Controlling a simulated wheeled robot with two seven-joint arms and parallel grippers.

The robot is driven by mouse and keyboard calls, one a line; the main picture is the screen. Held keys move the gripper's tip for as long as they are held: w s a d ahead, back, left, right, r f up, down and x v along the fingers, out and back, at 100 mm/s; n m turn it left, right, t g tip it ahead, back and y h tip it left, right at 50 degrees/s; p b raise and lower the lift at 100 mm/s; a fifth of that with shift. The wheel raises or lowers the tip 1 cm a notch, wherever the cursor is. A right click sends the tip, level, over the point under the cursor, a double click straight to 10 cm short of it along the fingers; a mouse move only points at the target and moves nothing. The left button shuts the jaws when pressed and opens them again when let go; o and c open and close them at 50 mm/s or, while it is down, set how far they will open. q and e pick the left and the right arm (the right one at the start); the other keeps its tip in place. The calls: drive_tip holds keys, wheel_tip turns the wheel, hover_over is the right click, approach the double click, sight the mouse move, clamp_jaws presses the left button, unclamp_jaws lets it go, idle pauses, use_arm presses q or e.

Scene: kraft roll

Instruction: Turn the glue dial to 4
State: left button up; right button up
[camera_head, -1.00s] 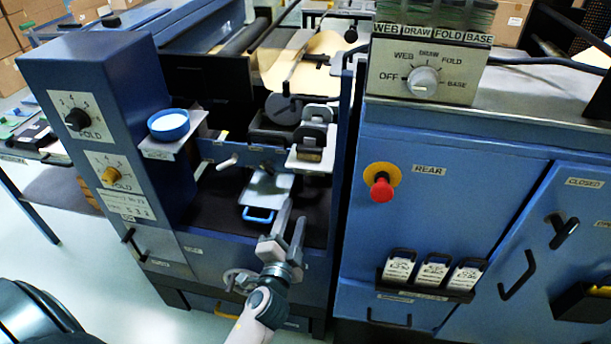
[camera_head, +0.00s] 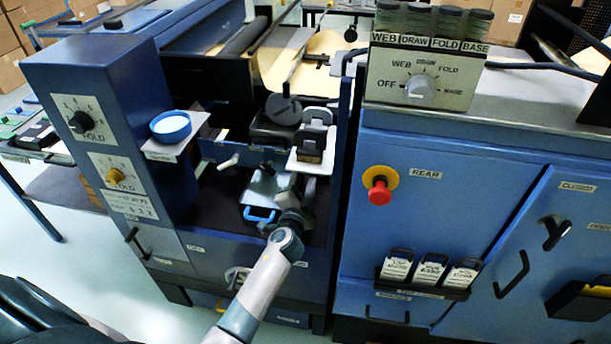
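The blue cabinet at the left carries two dials. The upper dial (camera_head: 82,121) has a black knob on a white numbered plate. The lower dial (camera_head: 115,176) has a brass-yellow knob on a similar plate.
A blue-rimmed round dish (camera_head: 170,126) stands on a shelf beside the dials. A blue handle (camera_head: 260,214) is in the bay. At right are a selector knob (camera_head: 420,88), a red stop button (camera_head: 379,191) and a card rack (camera_head: 424,285). Pale floor is free at lower left.

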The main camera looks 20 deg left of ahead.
use_arm(q)
drive_tip(key=shift+w+a, duration=0.1)
drive_tip(key=shift+w, duration=0.2)
drive_tip(key=shift+c, duration=0.3)
use_arm(e)
drive_tip(key=shift+s, duration=0.25)
use_arm(q)
drive_tip(key=c, duration=1)
use_arm(e)
drive_tip(key=shift+s, duration=0.5)
drive_tip(key=shift+w, duration=0.15)
